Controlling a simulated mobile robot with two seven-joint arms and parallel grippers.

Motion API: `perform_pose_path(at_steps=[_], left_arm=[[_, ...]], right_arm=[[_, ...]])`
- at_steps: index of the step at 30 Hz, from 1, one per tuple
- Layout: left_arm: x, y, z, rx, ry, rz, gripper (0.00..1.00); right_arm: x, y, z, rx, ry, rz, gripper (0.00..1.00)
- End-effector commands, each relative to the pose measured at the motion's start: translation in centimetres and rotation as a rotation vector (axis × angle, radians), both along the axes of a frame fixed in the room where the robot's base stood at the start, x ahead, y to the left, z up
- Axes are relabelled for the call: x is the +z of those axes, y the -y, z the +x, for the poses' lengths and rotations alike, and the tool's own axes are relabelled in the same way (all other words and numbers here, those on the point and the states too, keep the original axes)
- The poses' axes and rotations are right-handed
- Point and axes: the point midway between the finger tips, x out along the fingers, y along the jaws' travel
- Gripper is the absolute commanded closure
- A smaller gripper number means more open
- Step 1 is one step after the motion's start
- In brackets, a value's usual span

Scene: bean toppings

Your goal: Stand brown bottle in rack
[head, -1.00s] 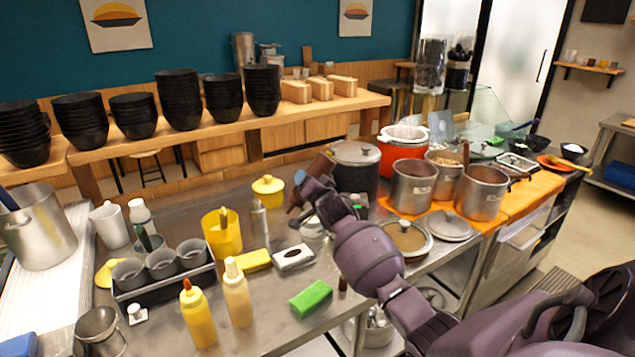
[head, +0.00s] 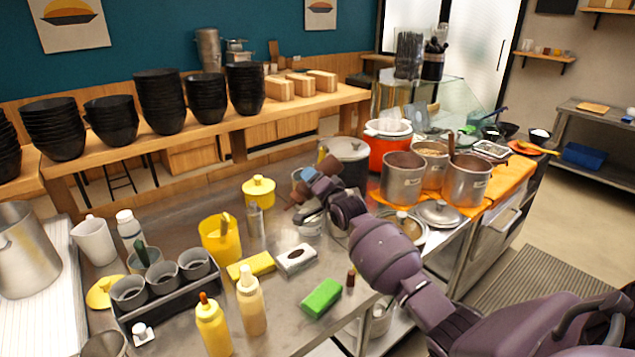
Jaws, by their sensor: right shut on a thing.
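A brown bottle (head: 329,164) is held tilted by my right gripper (head: 304,184), above the table's far side, in front of a dark lidded pot. The gripper is shut on it, and the hand hides much of the bottle. A dark rack (head: 187,298) stands at the left front of the steel table, with several grey cups (head: 163,277) in it. The bottle is apart from the rack, to its right and farther back. My left gripper is not in view.
Yellow and cream squeeze bottles (head: 213,325) stand right of the rack. A yellow jug (head: 220,240), yellow block (head: 251,267), napkin box (head: 296,259) and green sponge (head: 321,298) stand between rack and gripper. The lidded pot (head: 348,152) is behind the hand.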

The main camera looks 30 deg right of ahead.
Motion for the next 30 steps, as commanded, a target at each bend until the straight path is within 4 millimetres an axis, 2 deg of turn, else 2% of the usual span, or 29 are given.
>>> perform_pose_path(at_steps=[8, 18, 30], left_arm=[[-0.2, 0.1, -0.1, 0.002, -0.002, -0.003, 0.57], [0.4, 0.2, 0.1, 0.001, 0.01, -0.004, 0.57], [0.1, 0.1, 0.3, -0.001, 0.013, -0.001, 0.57]], right_arm=[[0.6, -0.1, 0.0, 0.002, 0.021, 0.211, 0.48], [1.8, -0.1, 0.1, 0.003, 0.061, 0.765, 0.48], [1.8, -0.1, 0.1, 0.003, 0.108, 1.406, 0.48]])
